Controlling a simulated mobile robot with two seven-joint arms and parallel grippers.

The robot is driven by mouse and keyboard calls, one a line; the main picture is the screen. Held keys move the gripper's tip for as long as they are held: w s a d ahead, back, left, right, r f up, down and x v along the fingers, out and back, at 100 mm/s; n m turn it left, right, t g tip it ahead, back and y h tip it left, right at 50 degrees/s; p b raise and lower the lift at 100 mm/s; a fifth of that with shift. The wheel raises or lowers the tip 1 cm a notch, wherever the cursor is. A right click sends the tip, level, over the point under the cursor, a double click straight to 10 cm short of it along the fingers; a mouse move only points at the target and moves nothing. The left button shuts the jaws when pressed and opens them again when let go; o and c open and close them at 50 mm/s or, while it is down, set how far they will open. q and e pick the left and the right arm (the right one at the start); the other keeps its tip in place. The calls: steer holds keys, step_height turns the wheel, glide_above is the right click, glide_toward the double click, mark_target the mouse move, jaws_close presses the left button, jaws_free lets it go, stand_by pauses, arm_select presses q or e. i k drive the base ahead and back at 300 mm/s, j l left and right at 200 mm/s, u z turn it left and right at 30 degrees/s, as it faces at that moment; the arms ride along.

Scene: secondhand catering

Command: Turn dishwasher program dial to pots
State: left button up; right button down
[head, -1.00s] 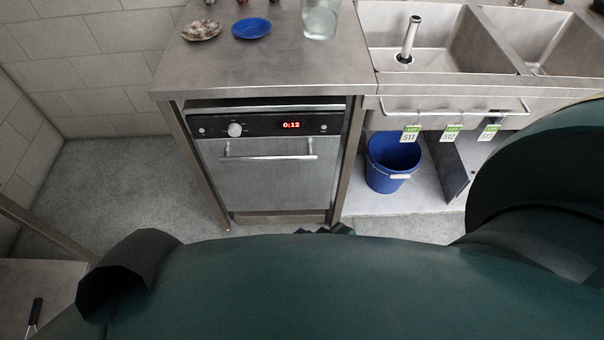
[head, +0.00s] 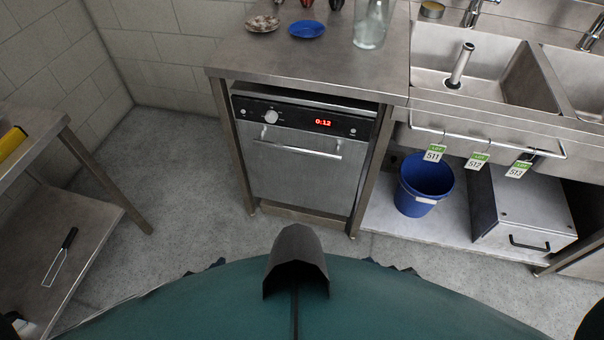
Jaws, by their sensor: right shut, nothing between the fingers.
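The dishwasher (head: 305,175) stands under the steel counter, its door shut. Its black control panel (head: 300,115) carries a round pale program dial (head: 271,116) at the left and a red display reading 0:12. The dial's marks are too small to read. Only a small dark part of what seems to be my right gripper (head: 397,267) shows past my green body, low and well short of the dishwasher. It is shut and empty, away from the dial. My left gripper cannot be made out clearly.
A blue bucket (head: 424,185) and a grey box (head: 522,215) stand under the sinks (head: 480,75). Plates and a glass jar (head: 373,25) are on the counter (head: 330,70). A side table (head: 75,240) stands at the left. The floor before the dishwasher is clear.

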mark_target(271, 116)
steer(key=i+l+u, duration=0.15)
steer(key=i+l, duration=0.55)
steer(key=i, duration=0.05)
